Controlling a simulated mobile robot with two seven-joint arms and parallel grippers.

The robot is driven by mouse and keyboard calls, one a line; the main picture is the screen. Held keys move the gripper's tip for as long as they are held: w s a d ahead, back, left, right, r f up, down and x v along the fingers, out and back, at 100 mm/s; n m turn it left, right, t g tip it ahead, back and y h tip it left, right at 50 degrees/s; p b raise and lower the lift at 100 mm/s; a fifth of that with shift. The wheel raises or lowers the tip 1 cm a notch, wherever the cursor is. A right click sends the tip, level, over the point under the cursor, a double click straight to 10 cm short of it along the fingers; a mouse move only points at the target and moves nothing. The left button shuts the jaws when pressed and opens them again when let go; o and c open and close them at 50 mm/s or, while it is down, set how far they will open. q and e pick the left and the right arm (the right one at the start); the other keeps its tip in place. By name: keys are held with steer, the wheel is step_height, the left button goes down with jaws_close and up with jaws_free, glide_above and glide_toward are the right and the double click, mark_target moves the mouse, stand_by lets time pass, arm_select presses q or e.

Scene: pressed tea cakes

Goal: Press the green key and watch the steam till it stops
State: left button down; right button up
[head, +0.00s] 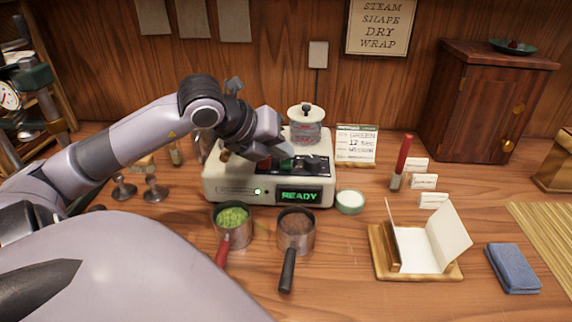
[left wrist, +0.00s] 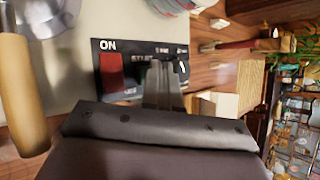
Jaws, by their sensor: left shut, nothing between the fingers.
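The cream steaming machine (head: 222,188) stands at the middle of the table, its display (head: 299,196) reading READY in green. A small dark green patch on its key panel, likely the green key (head: 287,163), shows just below my left gripper (head: 284,150). My left gripper is shut and empty, pointing down over the panel; its fingers (left wrist: 163,83) cover part of the panel in the left wrist view, so I cannot tell whether they touch the key. A red switch (left wrist: 111,71) under ON shows beside them. My right gripper is out of view.
Two handled metal cups, one with green leaf (head: 233,217) and one with brown (head: 296,223), stand before the machine. A card reading GREEN (head: 356,145) stands behind right. A wooden stand with white paper (head: 417,250) and a blue cloth (head: 513,268) lie at right.

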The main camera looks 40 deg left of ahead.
mark_target(281, 164)
arm_select(q)
steer(key=shift+f+b, duration=0.5)
steer(key=shift+b, duration=0.1)
stand_by(0.7)
steer(key=shift+r, duration=0.1)
steer(key=shift+r+p, duration=0.4)
steer(key=shift+r, duration=0.4)
steer(key=shift+r+p, duration=1.6)
steer(key=shift+r, duration=1)
steer(key=shift+f, duration=0.1)
